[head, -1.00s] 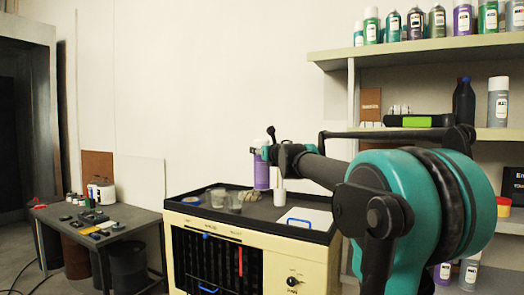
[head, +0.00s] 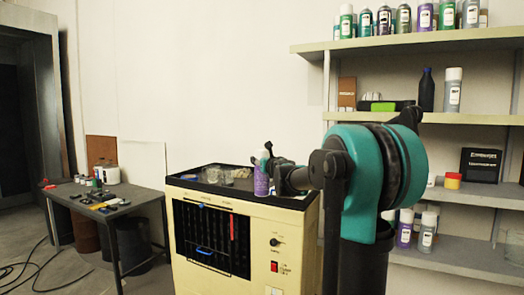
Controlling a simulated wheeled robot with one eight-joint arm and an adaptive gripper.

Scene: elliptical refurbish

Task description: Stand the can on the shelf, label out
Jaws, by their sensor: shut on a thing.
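A purple spray can (head: 261,174) with a pale top is upright at the front of the cream cabinet's dark tray top. My gripper (head: 268,162) is shut on the can from its right side; the fingers are small and partly hidden. The can's label faces roughly toward the camera, with its print too small to read. The shelf unit (head: 420,46) stands at the right against the wall. Its top board holds several spray cans, and its middle board (head: 455,118) holds a dark bottle and a grey can.
The cream cabinet (head: 255,235) carries glass jars (head: 227,177) on its tray. A grey table (head: 110,205) with small items stands at left. My teal arm covers part of the shelves. Lower boards hold a black box (head: 480,165) and more cans, with bare stretches between.

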